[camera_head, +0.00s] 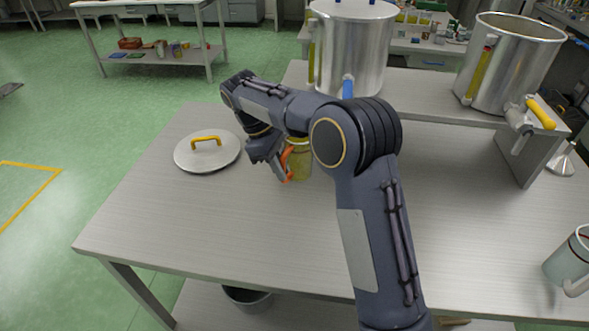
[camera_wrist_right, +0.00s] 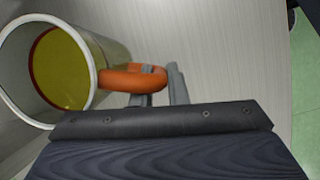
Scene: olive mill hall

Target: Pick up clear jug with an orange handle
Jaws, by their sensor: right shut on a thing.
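The clear jug (camera_head: 299,160) with an orange handle (camera_head: 286,163) is on or just above the metal table, partly hidden behind my right arm. In the right wrist view the jug (camera_wrist_right: 105,50) shows its pale rim and yellow-green liquid inside, with its orange handle (camera_wrist_right: 135,78) pointing right. My right gripper (camera_head: 279,172) is shut on the handle, and its fingers (camera_wrist_right: 160,90) show at the handle in the wrist view. I cannot tell whether the jug's base touches the table. My left gripper is not in view.
A round metal lid (camera_head: 185,156) with a yellow handle lies on the table left of the jug. Two large steel pots (camera_head: 355,50) (camera_head: 515,60) with taps stand on a raised shelf behind. A grey-green mug (camera_head: 567,262) stands at the right edge. The table's front left is clear.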

